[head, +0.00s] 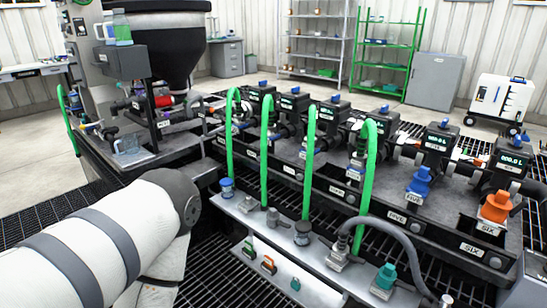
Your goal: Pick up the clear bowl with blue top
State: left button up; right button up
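A small blue-topped container (227,187) stands on the grey front ledge, at the foot of the leftmost green hose. Its lower part looks pale, and I cannot tell if it is clear. A clear, bluish vessel (127,151) sits on the dark bench at left, below the black hopper; its top is hard to make out. I cannot tell for sure which of these is the clear bowl with blue top. My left arm fills the lower left, with its elbow near the ledge's left end. Neither gripper is in view.
A manifold with several black valve units (438,138), blue and orange couplings and upright green hoses (311,165) runs across the right. A grey hose (405,245) arches over the ledge (285,240). A black hopper (160,45) stands at left. Open floor lies behind.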

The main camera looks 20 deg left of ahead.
aim_at(227, 183)
jog(key=u, duration=0.95)
jog(key=z, duration=2.4)
jog(key=u, duration=2.4)
jog(key=i+j+z, duration=0.9)
jog(key=i+j, duration=0.15)
jog(key=j, duration=0.3)
